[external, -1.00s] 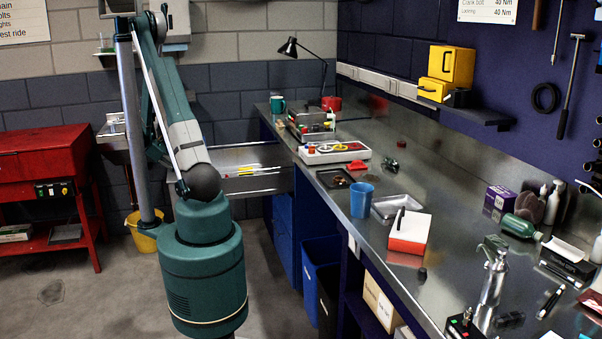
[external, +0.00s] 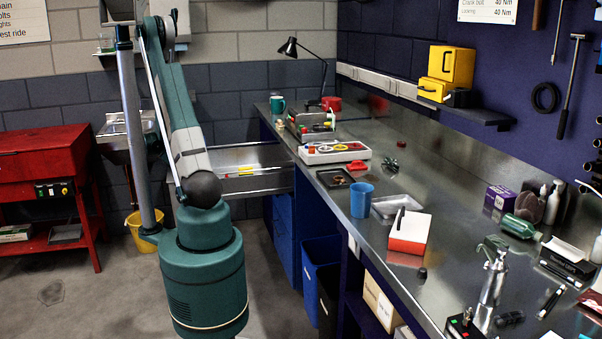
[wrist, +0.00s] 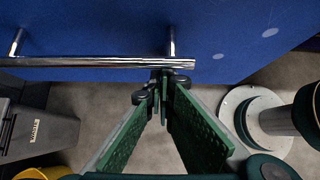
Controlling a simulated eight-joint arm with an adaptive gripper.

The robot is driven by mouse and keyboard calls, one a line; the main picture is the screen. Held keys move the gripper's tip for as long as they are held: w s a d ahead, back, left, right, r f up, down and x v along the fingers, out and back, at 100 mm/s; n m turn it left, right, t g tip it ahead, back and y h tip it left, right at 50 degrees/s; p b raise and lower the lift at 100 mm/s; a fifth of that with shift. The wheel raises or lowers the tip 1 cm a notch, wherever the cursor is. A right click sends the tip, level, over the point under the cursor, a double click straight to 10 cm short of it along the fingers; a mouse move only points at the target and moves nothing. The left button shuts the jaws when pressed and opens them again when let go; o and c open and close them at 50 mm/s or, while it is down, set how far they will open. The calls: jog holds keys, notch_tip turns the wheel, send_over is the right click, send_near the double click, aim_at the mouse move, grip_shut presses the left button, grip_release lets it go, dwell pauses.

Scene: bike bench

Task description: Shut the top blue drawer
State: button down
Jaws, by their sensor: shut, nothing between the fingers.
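The top blue drawer stands pulled out at the bench's far end. In the external view its grey metal inside (external: 268,157) shows, with a few thin light and yellow items in it, and my arm hides its front. In the wrist view its blue front (wrist: 100,30) fills the top, with a chrome bar handle (wrist: 90,62) across it. My gripper (wrist: 158,82) has two green fingers, shut at the tips with nothing between them. The tips are close to the right end of the handle; whether they touch it I cannot tell. My gripper is hidden in the external view.
Lower blue drawer fronts (external: 283,235) and a blue bin (external: 318,275) stand under the bench. A red cabinet (external: 45,165) and a yellow bucket (external: 142,232) are at the left. A grey bin (wrist: 38,130) shows in the wrist view. Floor around my base is partly clear.

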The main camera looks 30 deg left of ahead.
jog(key=shift+w+d, duration=0.1)
jog(key=w+d, duration=2.7)
jog(key=shift+w+d, duration=0.65)
jog(key=shift+w+d+r, duration=0.1)
jog(key=shift+r, duration=0.05)
jog(key=shift+s+a, duration=0.25)
jog(key=shift+a, duration=0.1)
jog(key=s+a, duration=0.3)
jog(key=shift+s+r, duration=0.1)
jog(key=p+v, duration=0.2)
jog(key=v, duration=0.7)
jog(key=shift+p, duration=0.4)
jog(key=shift+s+r, duration=0.15)
jog(key=shift+r, duration=0.05)
